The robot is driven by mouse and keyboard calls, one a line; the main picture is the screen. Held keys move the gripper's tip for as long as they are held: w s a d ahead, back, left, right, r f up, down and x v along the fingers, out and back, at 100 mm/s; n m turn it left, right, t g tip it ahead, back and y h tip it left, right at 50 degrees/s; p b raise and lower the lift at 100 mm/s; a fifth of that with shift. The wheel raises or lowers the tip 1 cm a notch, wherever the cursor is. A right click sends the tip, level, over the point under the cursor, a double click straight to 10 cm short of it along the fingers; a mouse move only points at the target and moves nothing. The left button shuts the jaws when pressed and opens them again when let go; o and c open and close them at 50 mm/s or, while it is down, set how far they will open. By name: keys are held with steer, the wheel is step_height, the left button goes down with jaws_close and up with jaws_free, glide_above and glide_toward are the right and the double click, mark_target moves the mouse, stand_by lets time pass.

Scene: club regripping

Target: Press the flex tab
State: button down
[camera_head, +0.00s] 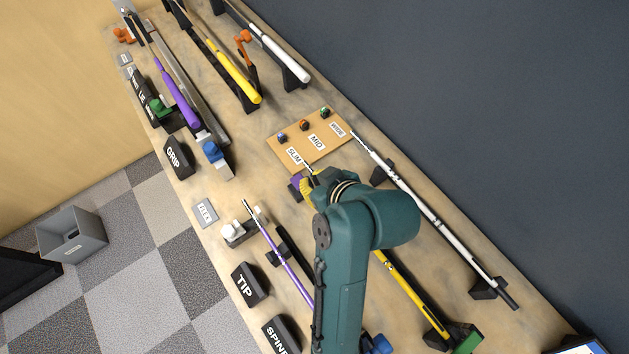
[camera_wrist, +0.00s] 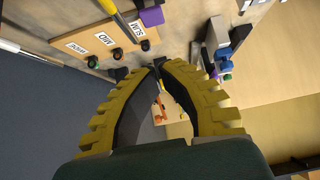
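The flex tab (camera_head: 206,212) is a small grey plate with a white FLEX label, flat near the left edge of the bench in the head view. I cannot make it out in the wrist view. My gripper (camera_head: 308,182) is over the middle of the bench, to the right of the plate and well apart from it. In the wrist view its two yellow ribbed fingers (camera_wrist: 158,66) bow outward and their tips come together. I see nothing held between them.
A wooden board (camera_head: 308,140) marked SLIM, MID and WIDE lies beyond my gripper. Black GRIP (camera_head: 177,157) and TIP (camera_head: 248,285) blocks flank the plate along the edge. A white clamp (camera_head: 236,232) and a purple shaft (camera_head: 280,255) are close by. A white-shafted club (camera_head: 425,212) lies to the right.

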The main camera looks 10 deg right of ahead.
glide_above(297, 180)
steer(key=s+d, duration=0.1)
steer(key=s, duration=0.2)
step_height(297, 180, down, 4)
steer(key=f, duration=0.2)
steer(key=f+b, duration=0.1)
steer(key=f, duration=0.1)
steer(key=shift+w+d+f, duration=0.1)
steer(key=shift+w, duration=0.25)
steer(key=shift+f, duration=0.2)
